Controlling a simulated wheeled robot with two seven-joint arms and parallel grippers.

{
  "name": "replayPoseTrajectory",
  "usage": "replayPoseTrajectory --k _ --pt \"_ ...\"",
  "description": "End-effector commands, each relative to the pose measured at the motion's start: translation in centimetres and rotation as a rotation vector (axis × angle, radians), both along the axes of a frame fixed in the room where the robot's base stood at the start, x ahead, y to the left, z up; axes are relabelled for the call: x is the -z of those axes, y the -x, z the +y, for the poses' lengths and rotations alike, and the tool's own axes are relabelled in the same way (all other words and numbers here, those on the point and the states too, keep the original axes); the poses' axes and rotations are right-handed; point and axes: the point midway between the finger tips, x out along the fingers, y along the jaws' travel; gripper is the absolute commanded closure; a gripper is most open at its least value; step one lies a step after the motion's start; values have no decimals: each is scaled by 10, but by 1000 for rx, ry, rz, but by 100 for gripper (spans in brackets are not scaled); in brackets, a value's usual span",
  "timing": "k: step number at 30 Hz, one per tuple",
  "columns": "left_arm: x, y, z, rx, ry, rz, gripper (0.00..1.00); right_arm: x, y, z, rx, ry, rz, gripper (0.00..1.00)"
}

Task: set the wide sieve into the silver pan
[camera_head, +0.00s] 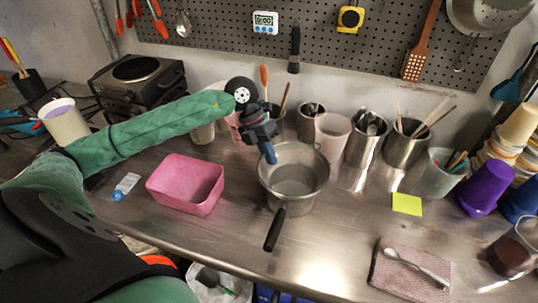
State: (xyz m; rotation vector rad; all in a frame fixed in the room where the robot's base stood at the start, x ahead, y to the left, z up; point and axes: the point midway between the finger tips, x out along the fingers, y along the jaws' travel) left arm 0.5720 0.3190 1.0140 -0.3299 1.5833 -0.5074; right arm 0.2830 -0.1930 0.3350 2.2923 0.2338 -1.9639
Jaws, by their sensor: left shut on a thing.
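The silver pan (275,231) stands on the steel counter, its black handle pointing toward the front edge. The wide sieve (294,176) shows as a grey, round bowl shape within the pan's outline. Its edge is hard to tell from the pan's rim. My left gripper (268,148) is above the back left side of the rim, pointing down. It is shut on a blue piece that looks like the sieve's handle. I cannot tell whether the sieve rests on the pan or hangs just above it. My right gripper is out of view.
A pink tub (186,184) stands left of the pan. Metal and plastic cups with utensils, including a clear pinkish cup (331,134), stand close behind. A yellow-green note (407,204) and a folded cloth (411,270) with a spoon lie right. The counter front right of the pan is clear.

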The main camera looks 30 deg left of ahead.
Motion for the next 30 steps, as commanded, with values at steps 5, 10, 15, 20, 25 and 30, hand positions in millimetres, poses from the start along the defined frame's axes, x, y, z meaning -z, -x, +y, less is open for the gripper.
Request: replayPoseTrajectory --k 5,10,15,20,25,30 --pt "2 0 0 0 0 0 100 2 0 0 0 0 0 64" --pt "4 0 0 0 0 0 100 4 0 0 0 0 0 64" --pt "6 0 0 0 0 0 100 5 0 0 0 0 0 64" --pt "8 0 0 0 0 0 100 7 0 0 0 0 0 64" --pt "8 0 0 0 0 0 73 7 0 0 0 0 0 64" --pt "8 0 0 0 0 0 69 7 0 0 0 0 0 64"
